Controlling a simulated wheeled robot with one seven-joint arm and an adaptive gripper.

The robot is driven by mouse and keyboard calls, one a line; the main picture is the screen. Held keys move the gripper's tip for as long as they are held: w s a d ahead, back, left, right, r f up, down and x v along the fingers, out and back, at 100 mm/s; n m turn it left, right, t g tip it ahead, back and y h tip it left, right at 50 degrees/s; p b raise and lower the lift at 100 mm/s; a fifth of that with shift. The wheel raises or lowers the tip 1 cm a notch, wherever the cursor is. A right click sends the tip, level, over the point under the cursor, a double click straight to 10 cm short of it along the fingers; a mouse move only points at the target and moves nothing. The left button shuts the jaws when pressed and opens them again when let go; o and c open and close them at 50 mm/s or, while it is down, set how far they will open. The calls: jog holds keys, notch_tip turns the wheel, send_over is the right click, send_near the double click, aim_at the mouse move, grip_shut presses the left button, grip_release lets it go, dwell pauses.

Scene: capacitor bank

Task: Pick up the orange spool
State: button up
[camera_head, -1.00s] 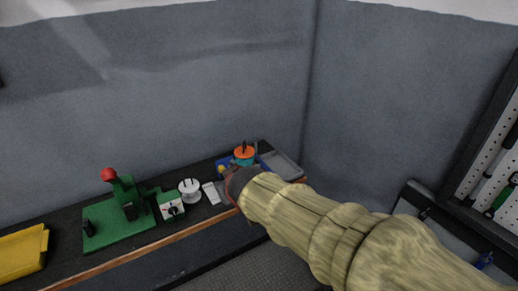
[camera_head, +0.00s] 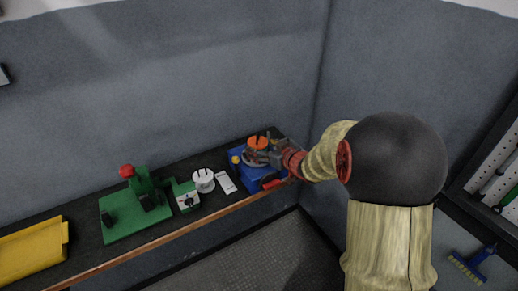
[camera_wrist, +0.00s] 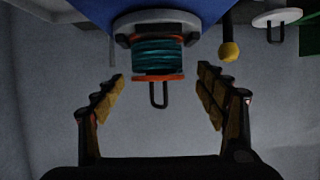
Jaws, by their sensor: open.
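The orange spool (camera_head: 258,142) sits on a blue base (camera_head: 243,176) near the right end of the bench, its orange top facing up. In the wrist view the spool (camera_wrist: 158,56) shows an orange flange, teal winding and a grey ring at its base, with a dark wire loop sticking out from the orange end. My gripper (camera_head: 262,157) is beside the spool in the head view. In the wrist view my gripper (camera_wrist: 161,92) is open, with one finger on each side of the spool's orange end and a gap on both sides. Nothing is held.
A yellow ball-tipped lever (camera_wrist: 229,52) stands close to the right finger in the wrist view. Left along the bench are a white spool (camera_head: 203,180), a green press with a red knob (camera_head: 127,171) and a yellow tray (camera_head: 32,252). The grey wall is behind.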

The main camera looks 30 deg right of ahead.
aim_at(260, 145)
jog(key=b+x, duration=0.1)
jog(key=x, duration=0.3)
jog(key=shift+w+d+f, duration=0.15)
jog(key=shift+w+f, duration=0.1)
jog(key=shift+c, duration=0.3)
jog(key=c, duration=1.1)
jog(key=shift+c, duration=0.5)
jog(key=shift+r, duration=0.15)
